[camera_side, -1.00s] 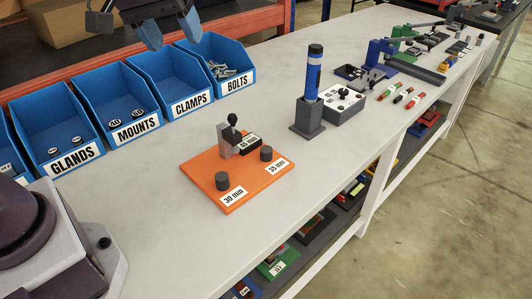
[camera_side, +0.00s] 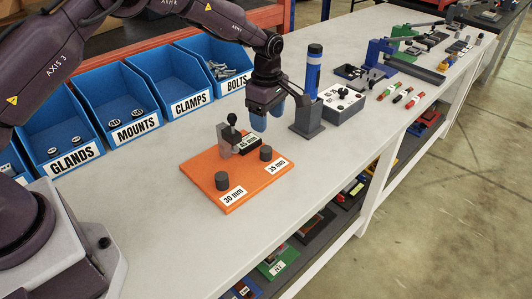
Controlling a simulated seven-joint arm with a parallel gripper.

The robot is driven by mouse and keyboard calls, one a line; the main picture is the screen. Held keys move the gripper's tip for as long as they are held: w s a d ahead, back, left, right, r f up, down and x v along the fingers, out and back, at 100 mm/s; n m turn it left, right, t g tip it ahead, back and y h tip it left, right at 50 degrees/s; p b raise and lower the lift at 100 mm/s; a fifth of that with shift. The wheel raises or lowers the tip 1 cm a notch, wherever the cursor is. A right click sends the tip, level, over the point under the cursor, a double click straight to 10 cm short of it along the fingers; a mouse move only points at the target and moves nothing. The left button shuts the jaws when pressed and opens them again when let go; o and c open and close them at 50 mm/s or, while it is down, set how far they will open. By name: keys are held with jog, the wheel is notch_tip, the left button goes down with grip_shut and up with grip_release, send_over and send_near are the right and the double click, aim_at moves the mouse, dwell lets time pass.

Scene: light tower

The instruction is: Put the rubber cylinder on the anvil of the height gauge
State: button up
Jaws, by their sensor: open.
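An orange board (camera_side: 208,179) lies on the bench and carries two short dark cylinders, one (camera_side: 221,181) by the "30 mm" label and one (camera_side: 266,153) by the "35 mm" label. Between and behind them stands a grey block with a black knob (camera_side: 232,119) and a small dark labelled block. Which of these is the rubber cylinder, and which part is the gauge's anvil, I cannot tell for certain. My gripper (camera_side: 268,118) points down with blue fingertips, open and empty, above and behind the board's right part, apart from both cylinders.
Blue bins (camera_side: 135,129) line the back left. The bench front (camera_side: 175,236) is clear.

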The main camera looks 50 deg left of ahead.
send_over(267, 149)
notch_tip(267, 149, down, 5)
jog(key=shift+w+a, duration=0.1)
jog(key=shift+s+f, duration=0.2)
jog(key=shift+f, duration=2.5)
jog(key=c, duration=1.1)
jog(key=shift+o, duration=0.2)
jog(key=shift+r, duration=0.15)
